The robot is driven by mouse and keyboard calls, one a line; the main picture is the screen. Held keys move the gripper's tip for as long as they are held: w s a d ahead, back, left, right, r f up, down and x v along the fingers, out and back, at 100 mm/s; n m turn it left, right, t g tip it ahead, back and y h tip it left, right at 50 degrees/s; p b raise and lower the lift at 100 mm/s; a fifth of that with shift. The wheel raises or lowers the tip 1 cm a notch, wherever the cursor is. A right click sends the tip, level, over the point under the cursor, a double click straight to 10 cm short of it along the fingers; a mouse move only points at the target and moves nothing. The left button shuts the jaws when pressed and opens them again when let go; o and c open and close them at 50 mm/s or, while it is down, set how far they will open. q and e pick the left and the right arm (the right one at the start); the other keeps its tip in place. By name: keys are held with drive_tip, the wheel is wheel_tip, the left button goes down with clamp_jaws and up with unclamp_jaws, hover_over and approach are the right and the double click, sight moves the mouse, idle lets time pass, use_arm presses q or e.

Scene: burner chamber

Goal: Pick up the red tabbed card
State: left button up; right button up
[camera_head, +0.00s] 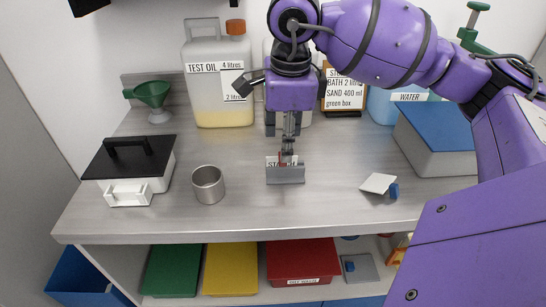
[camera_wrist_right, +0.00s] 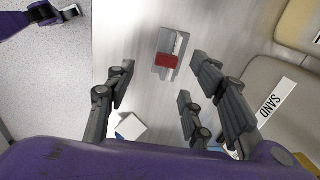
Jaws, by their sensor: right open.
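The red tabbed card (camera_wrist_right: 167,62) stands in a small grey holder (camera_wrist_right: 163,44) in the right wrist view. My right gripper (camera_head: 288,150) points down just above the card. In the right wrist view its fingers (camera_wrist_right: 160,72) are spread apart with the card between and beyond them, and nothing is gripped. Part of my left arm's end (camera_wrist_right: 52,14) seems to show at that view's top left corner; its jaw state is unclear.
A metal cup (camera_head: 208,185) and a white box with black lid (camera_head: 128,170) stand to the left. A white piece with a blue tab (camera_head: 379,184) lies to the right. The test oil jug (camera_head: 220,75) stands behind. Bare bench lies in front of the holder.

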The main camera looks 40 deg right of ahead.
drive_tip(key=shift+w+d+f, duration=0.3)
drive_tip(key=shift+w+f, duration=0.5)
drive_tip(key=shift+w, duration=0.1)
drive_tip(key=shift+s+f, duration=0.6)
drive_tip(key=shift+f, duration=0.1)
drive_tip(key=f, duration=0.2)
drive_tip(key=w+f, duration=0.1)
drive_tip(key=shift+f+p, duration=0.35)
drive_tip(key=shift+f, duration=0.05)
drive_tip(key=shift+d+f, duration=0.1)
drive_tip(key=shift+f, duration=0.15)
use_arm(q)
drive_tip(key=shift+w+a+r, duration=0.1)
drive_tip(key=shift+w+r, duration=0.05)
drive_tip(key=shift+w, duration=0.05)
use_arm(e)
drive_tip(key=shift+c, duration=0.2)
use_arm(q)
drive_tip(key=shift+w+r, duration=0.25)
drive_tip(key=shift+w, duration=0.1)
use_arm(e)
drive_tip(key=c, duration=0.9)
